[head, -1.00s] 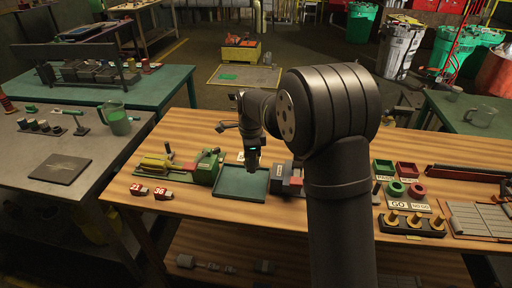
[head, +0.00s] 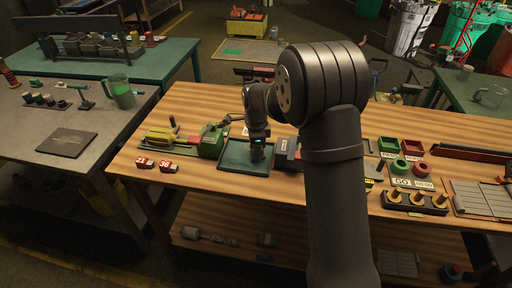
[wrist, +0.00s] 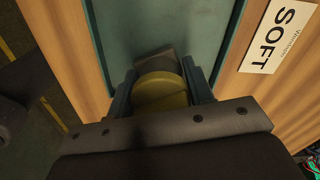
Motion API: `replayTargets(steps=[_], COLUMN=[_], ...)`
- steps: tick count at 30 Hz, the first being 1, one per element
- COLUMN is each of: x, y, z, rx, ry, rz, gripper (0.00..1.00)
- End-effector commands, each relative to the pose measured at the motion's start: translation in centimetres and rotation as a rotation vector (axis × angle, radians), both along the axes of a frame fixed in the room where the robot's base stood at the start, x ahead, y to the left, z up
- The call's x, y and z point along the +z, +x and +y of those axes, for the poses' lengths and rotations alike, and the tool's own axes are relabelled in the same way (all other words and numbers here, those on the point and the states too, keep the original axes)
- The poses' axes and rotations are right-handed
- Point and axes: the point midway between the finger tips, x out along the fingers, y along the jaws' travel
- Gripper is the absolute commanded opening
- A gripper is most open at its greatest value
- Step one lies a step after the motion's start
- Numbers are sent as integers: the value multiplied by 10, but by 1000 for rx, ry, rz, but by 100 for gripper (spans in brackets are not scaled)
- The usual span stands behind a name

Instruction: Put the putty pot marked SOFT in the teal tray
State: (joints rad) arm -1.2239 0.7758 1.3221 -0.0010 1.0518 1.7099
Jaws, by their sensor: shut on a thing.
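My gripper (wrist: 160,92) is shut on a yellow-olive round pot (wrist: 160,92), with one finger on each side of it. In the head view my gripper (head: 258,158) is low over the right part of the teal tray (head: 232,164). The tray also shows in the wrist view (wrist: 125,40), beneath and beyond the pot. I cannot tell whether the pot touches the tray floor. A white card reading SOFT (wrist: 272,35) lies on the wood beside the tray. No marking on the pot is readable.
A green block with a yellow item (head: 210,142) stands left of the tray, and a dark grey and red item (head: 288,150) close on its right. Two red number tags (head: 167,167) lie front left.

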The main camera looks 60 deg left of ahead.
Motion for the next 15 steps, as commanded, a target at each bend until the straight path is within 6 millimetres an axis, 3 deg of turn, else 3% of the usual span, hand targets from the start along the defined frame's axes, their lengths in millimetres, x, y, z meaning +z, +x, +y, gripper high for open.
replayTargets(steps=[15], x=[-4], y=[0], z=[0], rx=[0], ry=[-1], rz=[0], gripper=[13])
